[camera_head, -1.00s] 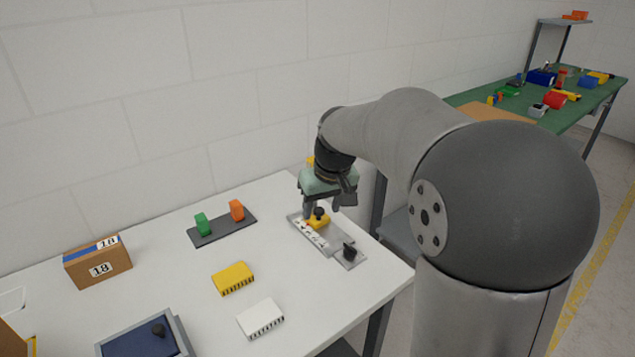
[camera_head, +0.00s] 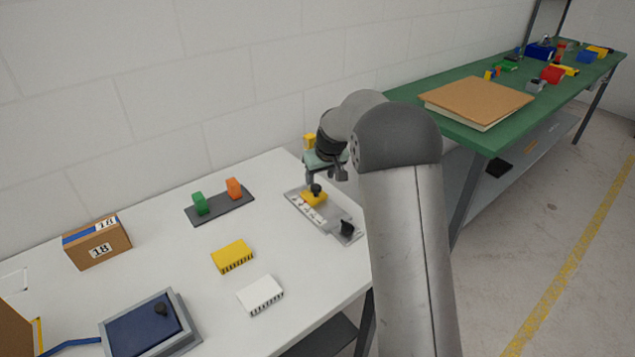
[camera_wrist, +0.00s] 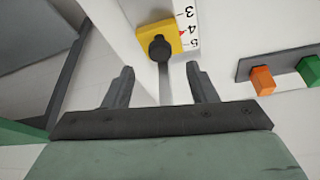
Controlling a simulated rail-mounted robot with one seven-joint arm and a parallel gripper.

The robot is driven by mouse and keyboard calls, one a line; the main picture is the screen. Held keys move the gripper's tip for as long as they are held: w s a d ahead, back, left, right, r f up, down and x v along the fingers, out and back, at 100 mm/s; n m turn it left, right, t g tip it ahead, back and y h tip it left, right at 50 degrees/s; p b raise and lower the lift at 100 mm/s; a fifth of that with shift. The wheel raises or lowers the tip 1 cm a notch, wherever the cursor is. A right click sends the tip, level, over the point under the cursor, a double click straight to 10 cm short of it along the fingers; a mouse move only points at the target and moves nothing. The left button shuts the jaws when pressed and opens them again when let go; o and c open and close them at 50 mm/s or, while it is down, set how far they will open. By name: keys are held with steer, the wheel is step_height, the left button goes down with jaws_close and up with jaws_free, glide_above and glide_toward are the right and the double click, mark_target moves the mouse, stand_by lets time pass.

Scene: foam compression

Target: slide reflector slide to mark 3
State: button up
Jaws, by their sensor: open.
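The reflector slide is a yellow block (camera_head: 313,198) with a black knob on a grey metal rail (camera_head: 340,217) with a white numbered scale. In the wrist view the yellow slide (camera_wrist: 158,40) shows its black knob facing me, with a red pointer by mark 4; marks 3 and 5 lie to either side. My gripper (camera_head: 329,175) is above the far end of the rail, apart from the slide. In the wrist view the two fingers of my gripper (camera_wrist: 160,85) are spread and empty, with the knob ahead between and beyond their tips.
A dark tray (camera_head: 232,209) with a green and an orange block is left of the rail. A yellow block (camera_head: 232,256), a white block (camera_head: 260,295), a cardboard box (camera_head: 96,244) and a blue pad (camera_head: 145,330) stand on the white table. A green table (camera_head: 400,95) stands behind.

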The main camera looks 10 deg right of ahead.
mark_target(316, 187)
steer(key=shift+x, duration=2.6)
